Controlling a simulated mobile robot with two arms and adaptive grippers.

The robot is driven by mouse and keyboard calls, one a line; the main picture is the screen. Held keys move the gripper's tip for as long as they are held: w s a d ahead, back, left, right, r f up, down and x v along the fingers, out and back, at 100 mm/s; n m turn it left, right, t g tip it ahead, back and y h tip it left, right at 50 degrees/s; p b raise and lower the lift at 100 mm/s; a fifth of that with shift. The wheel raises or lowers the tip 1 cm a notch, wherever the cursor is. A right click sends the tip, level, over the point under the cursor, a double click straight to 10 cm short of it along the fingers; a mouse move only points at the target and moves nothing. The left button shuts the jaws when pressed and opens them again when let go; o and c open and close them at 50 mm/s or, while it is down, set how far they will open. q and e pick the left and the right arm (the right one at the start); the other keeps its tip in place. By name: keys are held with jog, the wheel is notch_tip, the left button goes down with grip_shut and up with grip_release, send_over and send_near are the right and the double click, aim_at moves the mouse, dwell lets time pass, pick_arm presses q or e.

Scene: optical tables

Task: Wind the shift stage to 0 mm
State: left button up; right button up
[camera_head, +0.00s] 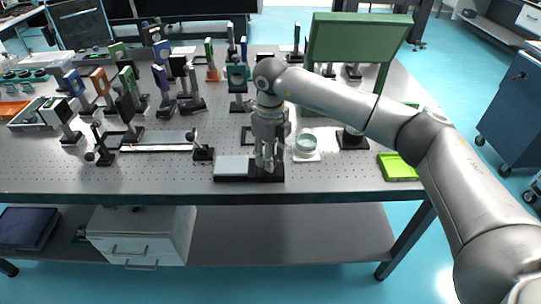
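What looks like the shift stage is a low black base with a light grey plate (234,165) on its left part, near the front edge of the optical table. My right gripper (268,166) points down at the right end of this base. Its fingers hide that end, so any knob or scale there cannot be seen. I cannot tell whether the fingers are apart, closed or touching the stage. My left gripper is not in view.
A green tray (398,167) lies at the right front. A rail (156,147) lies to the left. Several mounted optics stand behind it. A green panel (357,38) rises behind my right arm.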

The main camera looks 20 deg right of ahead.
jog(key=shift+o, duration=0.8)
jog(key=shift+f, duration=0.1)
notch_tip(320, 180, up, 12)
